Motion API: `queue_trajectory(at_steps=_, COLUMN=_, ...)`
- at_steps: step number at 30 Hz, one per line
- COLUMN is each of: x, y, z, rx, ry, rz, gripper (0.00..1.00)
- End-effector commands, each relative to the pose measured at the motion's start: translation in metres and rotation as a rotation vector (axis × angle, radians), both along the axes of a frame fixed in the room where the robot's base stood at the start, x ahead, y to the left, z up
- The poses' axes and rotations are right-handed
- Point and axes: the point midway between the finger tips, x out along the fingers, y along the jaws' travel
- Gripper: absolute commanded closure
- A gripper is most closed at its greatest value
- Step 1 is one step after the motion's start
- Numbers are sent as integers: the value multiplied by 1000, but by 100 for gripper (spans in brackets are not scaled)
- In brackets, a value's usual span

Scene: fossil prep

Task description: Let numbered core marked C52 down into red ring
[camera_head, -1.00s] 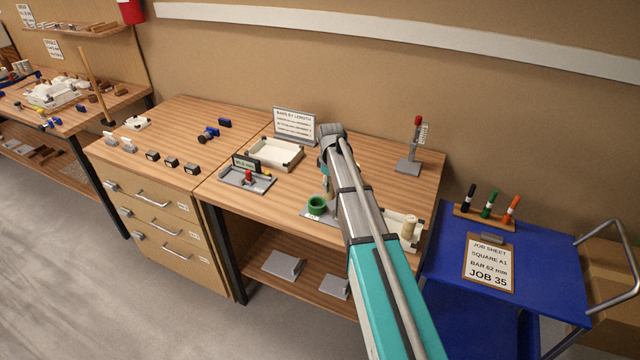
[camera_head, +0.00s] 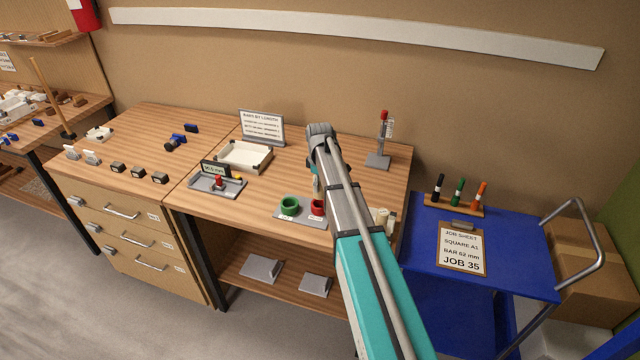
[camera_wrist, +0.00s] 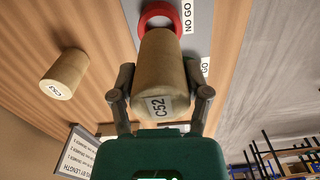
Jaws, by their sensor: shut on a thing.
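My gripper (camera_wrist: 160,97) is shut on the tan core marked C52 (camera_wrist: 158,60), one finger on each side, label facing the wrist camera. The red ring (camera_wrist: 158,10) shows past the core's far end, which covers part of it. I cannot tell the gap between them. In the head view the red ring (camera_head: 317,207) sits on a grey plate (camera_head: 290,220), beside a green ring (camera_head: 289,205). A sliver of the held core (camera_head: 316,187) shows above the red ring; my arm hides most of the gripper.
A second tan core (camera_wrist: 64,73) with its own label stands left in the wrist view. The plate reads NO GO and GO. A white tray (camera_head: 262,157), a grey gauge (camera_head: 216,188) and a stand with a red top (camera_head: 379,160) are on the bench. A blue cart (camera_head: 520,262) stands right.

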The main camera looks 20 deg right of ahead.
Motion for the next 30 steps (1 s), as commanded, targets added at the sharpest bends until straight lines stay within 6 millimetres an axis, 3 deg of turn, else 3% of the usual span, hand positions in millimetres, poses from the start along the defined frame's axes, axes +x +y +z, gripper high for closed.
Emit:
queue_trajectory(at_steps=10, x=0, y=0, z=-22, rx=0, ry=0, rz=0, gripper=99)
queue_trajectory(at_steps=30, x=1, y=0, z=-23, rx=0, ry=0, rz=0, gripper=99)
